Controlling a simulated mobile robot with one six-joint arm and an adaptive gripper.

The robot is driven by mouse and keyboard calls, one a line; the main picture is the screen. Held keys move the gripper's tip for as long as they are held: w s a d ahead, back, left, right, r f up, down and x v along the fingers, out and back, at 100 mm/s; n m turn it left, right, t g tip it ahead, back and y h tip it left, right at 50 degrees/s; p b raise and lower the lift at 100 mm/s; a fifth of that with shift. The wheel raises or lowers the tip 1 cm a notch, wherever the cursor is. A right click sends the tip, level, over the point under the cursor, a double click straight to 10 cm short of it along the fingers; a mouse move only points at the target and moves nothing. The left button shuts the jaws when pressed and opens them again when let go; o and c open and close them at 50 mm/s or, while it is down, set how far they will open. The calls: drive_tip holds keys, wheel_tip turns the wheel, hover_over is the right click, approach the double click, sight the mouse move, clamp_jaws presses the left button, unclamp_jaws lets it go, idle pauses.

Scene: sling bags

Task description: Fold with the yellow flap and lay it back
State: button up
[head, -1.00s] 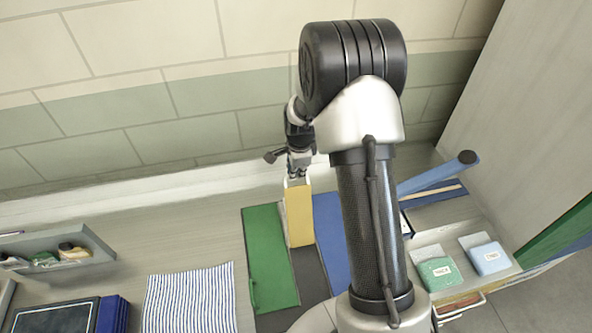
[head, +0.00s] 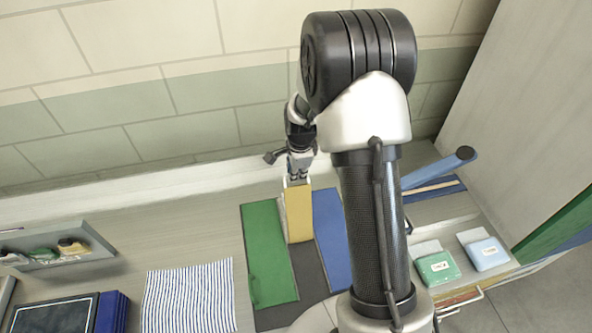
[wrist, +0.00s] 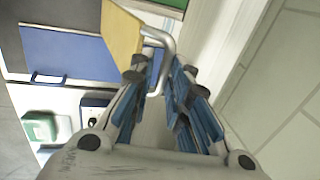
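The yellow flap (head: 298,214) is raised off a dark grey panel (head: 312,270) and stands steeply, its far end up at my gripper (head: 298,178). In the wrist view the yellow flap (wrist: 121,40) is at the top, with a bent metal handle (wrist: 168,48) at its edge. The fingers of my gripper (wrist: 158,68) close in on both sides of this handle and appear to hold it. A green flap (head: 268,255) lies flat to the left of the dark panel, and a blue flap (head: 334,240) lies to the right, partly hidden by my arm.
A striped cloth (head: 188,298) lies on the table left of the green flap. A grey tray (head: 60,252) with small items is further left, above a dark blue folder (head: 60,315). Green (head: 438,268) and blue (head: 488,253) boxes are at the right. A wall closes the back.

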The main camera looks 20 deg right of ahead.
drive_tip(key=shift+o, duration=1.3)
drive_tip(key=shift+s, duration=0.3)
drive_tip(key=shift+w, duration=0.15)
drive_tip(key=shift+r, duration=0.15)
drive_tip(key=v, duration=1.1)
drive_tip(key=shift+r, duration=0.4)
drive_tip(key=shift+a, duration=0.1)
